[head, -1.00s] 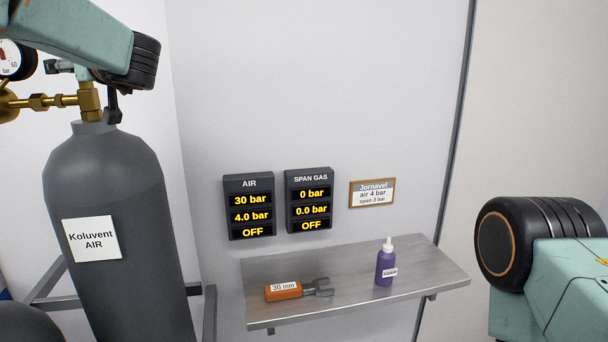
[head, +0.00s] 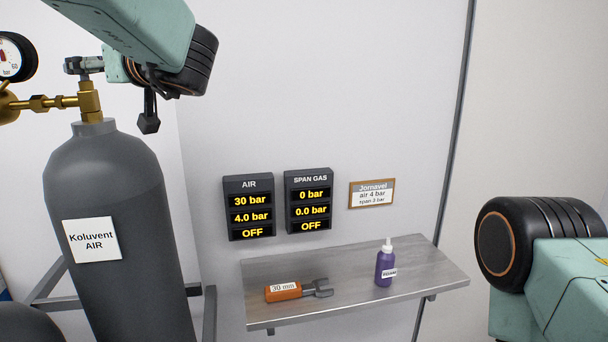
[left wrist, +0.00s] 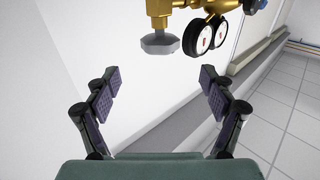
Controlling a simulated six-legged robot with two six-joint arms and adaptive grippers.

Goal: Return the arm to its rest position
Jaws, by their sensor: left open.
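My left arm (head: 135,35) comes in from the upper left in the head view, above and beside the dark grey air cylinder (head: 115,200). In the left wrist view my left gripper (left wrist: 158,85) is open, its two padded fingers wide apart with nothing between them. In the head view only a dark part of it (head: 148,120) shows under the arm. A brass fitting with a grey knob (left wrist: 160,42) and two round gauges (left wrist: 205,36) is beyond the fingers, apart from them. Part of my right arm (head: 555,265) is at the right; its gripper is out of view.
A brass valve (head: 88,100) tops the cylinder, with a gauge (head: 14,57) at the left edge. A wall shelf (head: 350,308) holds an orange-handled 30 mm wrench (head: 285,292) and a purple foam bottle (head: 385,268). AIR (head: 249,207) and SPAN GAS (head: 309,200) displays read OFF.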

